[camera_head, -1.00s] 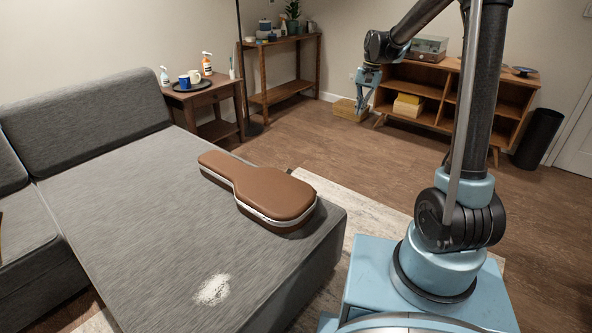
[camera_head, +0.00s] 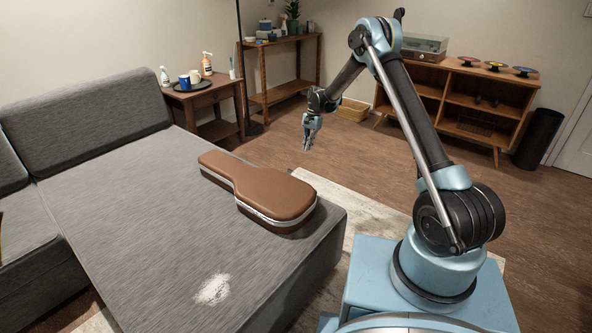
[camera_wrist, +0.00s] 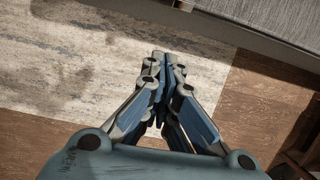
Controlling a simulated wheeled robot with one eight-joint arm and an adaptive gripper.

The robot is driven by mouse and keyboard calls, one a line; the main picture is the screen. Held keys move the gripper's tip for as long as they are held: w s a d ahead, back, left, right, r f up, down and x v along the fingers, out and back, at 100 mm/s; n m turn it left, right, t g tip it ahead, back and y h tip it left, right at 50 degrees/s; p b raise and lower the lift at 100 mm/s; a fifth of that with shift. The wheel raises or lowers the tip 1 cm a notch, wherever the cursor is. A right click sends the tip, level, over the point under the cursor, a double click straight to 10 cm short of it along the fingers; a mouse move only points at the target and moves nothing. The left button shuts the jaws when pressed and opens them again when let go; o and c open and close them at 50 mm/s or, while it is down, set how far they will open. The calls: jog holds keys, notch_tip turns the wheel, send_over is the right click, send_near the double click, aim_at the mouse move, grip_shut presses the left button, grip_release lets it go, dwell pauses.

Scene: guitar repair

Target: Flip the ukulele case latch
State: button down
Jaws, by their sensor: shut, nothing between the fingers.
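The brown ukulele case (camera_head: 262,190) lies closed on the grey sofa seat in the head view, with a pale band around its side. No latch can be made out on it at this size. My gripper (camera_head: 307,147) hangs in the air beyond and to the right of the case, apart from it. In the wrist view my gripper (camera_wrist: 164,56) has its fingertips together with nothing between them, above the rug and floor. The case is not in the wrist view.
The grey sofa (camera_head: 130,215) fills the left, with a pale patch (camera_head: 213,289) near its front. A side table (camera_head: 205,92) with bottles and mugs stands behind. A low wooden cabinet (camera_head: 462,92) is at the back right. A rug (camera_head: 365,208) lies beside the sofa.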

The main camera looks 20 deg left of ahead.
jog(key=s+a+f, duration=0.4)
jog(key=s+f, duration=0.1)
jog(key=f, duration=0.5)
jog(key=shift+a+f, duration=0.2)
dwell(0.5)
jog(key=shift+s+r, duration=0.1)
jog(key=shift+s+r, duration=0.1)
jog(key=shift+r, duration=0.1)
dwell(0.3)
